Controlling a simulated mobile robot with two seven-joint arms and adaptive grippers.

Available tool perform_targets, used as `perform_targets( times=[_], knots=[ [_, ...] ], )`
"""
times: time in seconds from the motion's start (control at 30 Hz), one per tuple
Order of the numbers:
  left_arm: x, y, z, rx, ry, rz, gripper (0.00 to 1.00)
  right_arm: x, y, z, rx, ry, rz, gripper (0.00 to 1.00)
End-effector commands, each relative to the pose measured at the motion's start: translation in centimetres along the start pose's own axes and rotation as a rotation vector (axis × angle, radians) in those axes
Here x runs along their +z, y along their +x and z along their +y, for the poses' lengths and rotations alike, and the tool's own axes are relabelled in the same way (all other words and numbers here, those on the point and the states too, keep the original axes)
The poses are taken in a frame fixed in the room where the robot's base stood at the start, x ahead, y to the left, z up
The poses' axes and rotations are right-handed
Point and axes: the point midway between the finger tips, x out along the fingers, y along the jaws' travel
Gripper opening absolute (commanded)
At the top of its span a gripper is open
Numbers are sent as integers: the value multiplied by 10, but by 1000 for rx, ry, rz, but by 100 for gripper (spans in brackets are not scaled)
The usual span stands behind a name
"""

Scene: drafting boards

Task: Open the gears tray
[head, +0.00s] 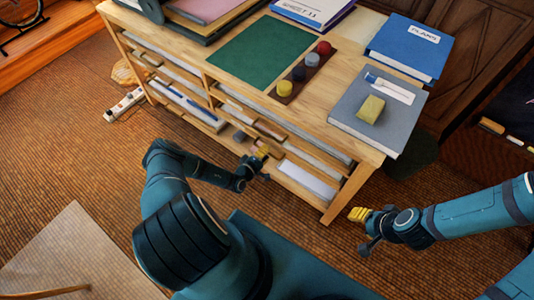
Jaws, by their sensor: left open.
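A wooden drafting cabinet (352,187) has several shallow trays in its open front, in a left and a right column. I cannot read any tray label, so I cannot tell which tray is the gears one. My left gripper (262,153) is open, with yellow fingertips, close to the front of the right-hand trays (308,178). It hides part of the tray fronts, and I cannot tell whether it touches one. My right gripper (358,214) is off the cabinet's right front corner, over the floor, away from the trays. Its yellow fingers look close together, but their opening is unclear.
On the cabinet top are a green mat (262,50), a strip of round pots (304,73), a grey book (397,122) with a yellow block (371,109), and a blue binder (409,47). A power strip (125,104) lies on the floor at left. Brown floor in front is mostly clear.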

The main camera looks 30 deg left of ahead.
Motion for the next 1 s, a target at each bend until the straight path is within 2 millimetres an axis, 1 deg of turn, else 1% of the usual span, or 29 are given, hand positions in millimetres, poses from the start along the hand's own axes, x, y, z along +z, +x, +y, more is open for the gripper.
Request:
perform_targets(
  times=[0.03, 0.17, 0.43, 0.47, 0.5, 0.57, 0.6, 0.87, 1.0],
  knots=[
    [1, 5, -1, 1, 0, -2, 41, 0, 3, 1, 0, 0, 1, 47],
    [1, 11, 0, 0, 0, -1, 41, -1, 4, 2, 0, 0, 2, 47],
    [0, 12, 1, 0, 0, -1, 41, -1, 4, 1, 0, 0, 3, 47],
    [0, 12, 1, 0, 0, -1, 44, -1, 4, 1, 0, 0, 3, 47],
    [0, 12, 1, 0, 0, -1, 30, -1, 4, 1, 0, 0, 3, 47],
    [0, 12, 1, 0, 0, -1, 9, -1, 4, 1, 0, 0, 3, 47],
    [0, 12, 1, 0, 0, -1, 0, -1, 4, 1, 0, 0, 3, 47],
    [0, 12, 1, 0, 0, -1, 0, -1, 4, 1, 0, 0, 3, 47],
    [-5, 7, 0, 0, 0, 0, 0, 0, 3, 1, 0, 0, 2, 47]
  ],
)
